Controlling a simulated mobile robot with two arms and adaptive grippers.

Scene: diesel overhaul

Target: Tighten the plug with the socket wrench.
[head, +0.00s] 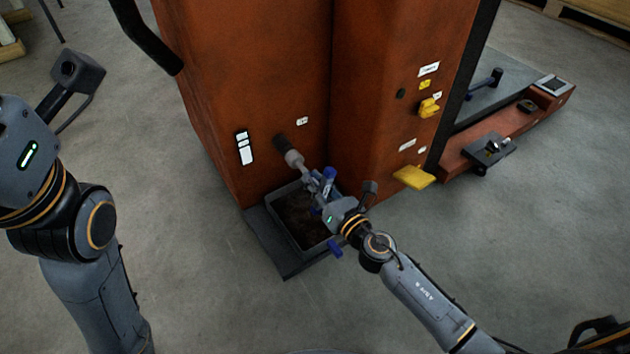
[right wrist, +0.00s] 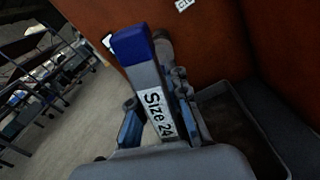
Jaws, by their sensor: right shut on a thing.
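My right gripper (head: 326,199) is shut on the socket wrench (head: 329,176), which has blue handle ends and a pale grey socket (head: 294,158). The socket points at a dark round fitting (head: 280,142) low on the orange housing and appears to meet it. The plug itself cannot be told apart there; the socket or fitting hides it. In the right wrist view the wrench (right wrist: 150,82) reads "Size 24" and stands between my fingers (right wrist: 158,118). My left arm shows at the left of the head view, but its fingertips are not in view.
The orange housing (head: 260,75) rises behind, with a yellow knob (head: 429,107) and yellow block (head: 414,177) at right. The grey floor in front is clear.

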